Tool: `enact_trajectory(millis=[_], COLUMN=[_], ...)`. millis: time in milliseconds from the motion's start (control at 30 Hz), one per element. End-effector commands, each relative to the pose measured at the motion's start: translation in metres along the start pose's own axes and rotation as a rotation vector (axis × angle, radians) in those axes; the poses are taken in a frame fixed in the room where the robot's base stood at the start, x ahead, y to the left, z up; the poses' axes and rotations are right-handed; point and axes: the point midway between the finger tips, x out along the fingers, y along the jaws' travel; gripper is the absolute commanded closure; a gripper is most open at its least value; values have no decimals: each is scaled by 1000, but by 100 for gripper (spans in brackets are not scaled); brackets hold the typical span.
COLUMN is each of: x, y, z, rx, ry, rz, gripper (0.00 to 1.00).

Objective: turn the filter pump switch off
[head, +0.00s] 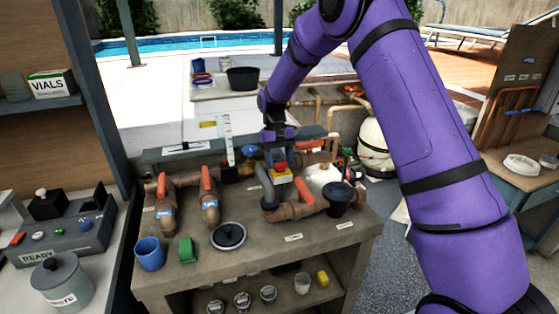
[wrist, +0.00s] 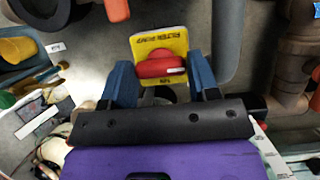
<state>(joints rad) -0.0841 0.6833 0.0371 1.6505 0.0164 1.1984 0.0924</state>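The filter pump switch is a red knob (wrist: 160,68) on a yellow plate (wrist: 148,44) lettered FILTER PUMP, upside down in the wrist view. The knob lies crosswise there; a small mark below it is too small to read. In the head view the red knob (head: 280,167) and yellow plate (head: 282,178) show at the bench's middle, just below my gripper (head: 279,152). In the wrist view my gripper (wrist: 161,74) is open, with one blue finger on each side of the knob and a gap at each side. I cannot tell how deep the fingertips reach.
Brown pipes with orange handles (head: 209,179) stand left of the switch. A grey pipe (head: 265,184) runs close beside it. A dark funnel (head: 339,196) stands right.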

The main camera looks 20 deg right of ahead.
Motion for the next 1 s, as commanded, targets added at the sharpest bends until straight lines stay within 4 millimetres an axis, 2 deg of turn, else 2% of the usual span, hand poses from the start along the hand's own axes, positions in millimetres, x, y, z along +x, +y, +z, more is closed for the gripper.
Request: enact_trajectory(millis=[33,100,467,567,800,1000], x=[0,0,-6,-18,-63,-94], y=[0,0,0,0,0,0], z=[0,0,0,0,-1,-1], rx=[0,0,1,1,1,1], ry=[1,1,2,3,3,3], rz=[0,0,-1,-1,-1,-1], gripper=[33,21,21,21,21,21])
